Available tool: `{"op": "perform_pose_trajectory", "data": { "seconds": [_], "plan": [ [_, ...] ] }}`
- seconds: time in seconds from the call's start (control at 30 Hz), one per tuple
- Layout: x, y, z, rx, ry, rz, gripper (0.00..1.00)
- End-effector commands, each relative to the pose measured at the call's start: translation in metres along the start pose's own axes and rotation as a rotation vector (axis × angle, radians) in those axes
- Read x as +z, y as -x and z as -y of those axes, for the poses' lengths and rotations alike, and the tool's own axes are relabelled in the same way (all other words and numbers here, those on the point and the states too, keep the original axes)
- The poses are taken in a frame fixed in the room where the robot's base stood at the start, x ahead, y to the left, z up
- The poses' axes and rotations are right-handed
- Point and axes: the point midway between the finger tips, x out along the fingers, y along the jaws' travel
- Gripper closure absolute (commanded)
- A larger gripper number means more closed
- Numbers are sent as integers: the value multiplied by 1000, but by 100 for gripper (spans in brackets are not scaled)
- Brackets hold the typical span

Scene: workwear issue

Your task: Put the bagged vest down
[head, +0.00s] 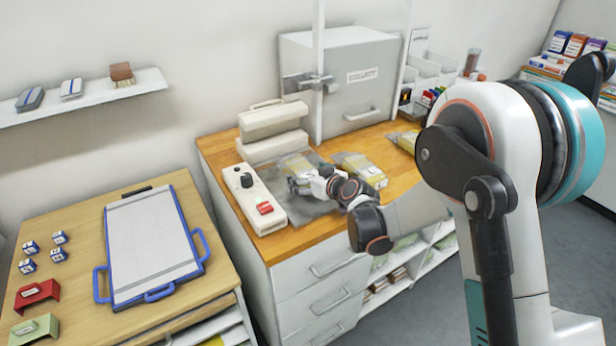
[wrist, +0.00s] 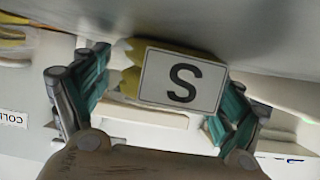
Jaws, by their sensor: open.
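A bagged vest with yellow in it (head: 296,164) lies on the grey mat (head: 318,207) on the wooden counter. My gripper (head: 296,184) is low over the mat, right at the near end of this bag. In the wrist view my gripper (wrist: 168,78) is open, with a teal-padded finger on either side of the bag's white label marked S (wrist: 183,82). Some yellow of the bagged vest (wrist: 130,84) shows beside the label. Whether either pad touches the bag is unclear.
A second yellow bag (head: 362,168) lies just right of the mat, with another (head: 405,141) farther back. A white control box with a red button (head: 252,200) stands left of the mat. Behind are a white sealer-like device (head: 273,130) and a grey cabinet (head: 345,85).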

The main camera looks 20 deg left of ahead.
Motion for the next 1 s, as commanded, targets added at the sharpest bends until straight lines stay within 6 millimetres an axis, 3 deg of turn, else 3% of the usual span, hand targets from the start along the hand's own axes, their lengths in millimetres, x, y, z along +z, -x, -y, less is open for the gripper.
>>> {"op": "perform_pose_trajectory", "data": {
  "seconds": [0.33, 0.8, 1.0],
  "plan": [
    [-4, 9, 0, 1, -1, 0, 13],
    [-4, 100, 0, 1, -1, 0, 13],
    [-3, 118, 0, 1, 0, 0, 13]
  ]
}}
